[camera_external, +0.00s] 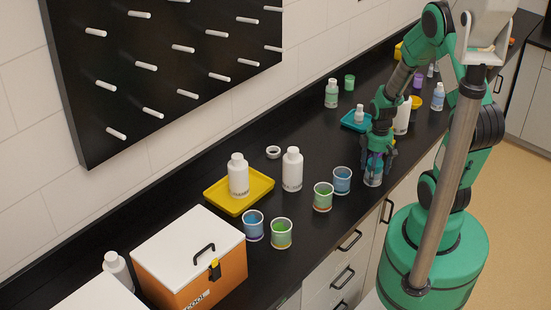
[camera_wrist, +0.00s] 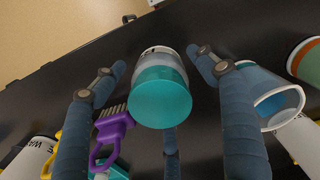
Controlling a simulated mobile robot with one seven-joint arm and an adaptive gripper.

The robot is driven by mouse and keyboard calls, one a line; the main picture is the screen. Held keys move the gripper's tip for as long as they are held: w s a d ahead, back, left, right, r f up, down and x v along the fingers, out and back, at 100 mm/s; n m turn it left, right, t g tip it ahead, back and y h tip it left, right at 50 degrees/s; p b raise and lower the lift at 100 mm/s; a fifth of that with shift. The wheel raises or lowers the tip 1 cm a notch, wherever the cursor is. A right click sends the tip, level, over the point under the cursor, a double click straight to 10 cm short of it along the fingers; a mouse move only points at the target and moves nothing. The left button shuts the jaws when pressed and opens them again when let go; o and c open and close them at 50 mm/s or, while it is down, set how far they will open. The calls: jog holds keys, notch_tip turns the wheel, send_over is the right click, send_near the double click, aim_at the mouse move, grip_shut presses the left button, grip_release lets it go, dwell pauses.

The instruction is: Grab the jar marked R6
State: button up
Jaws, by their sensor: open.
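A jar (camera_external: 373,181) stands on the dark counter right under my gripper (camera_external: 376,154), close to the front edge. My gripper is open and holds nothing.
A blue cup (camera_external: 342,180) and a green cup (camera_external: 323,197) stand left of the jar. A white bottle (camera_external: 402,118) and a teal tray (camera_external: 352,126) are behind.

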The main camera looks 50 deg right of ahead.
jog(key=shift+f, duration=1.15)
jog(key=c, duration=1.3)
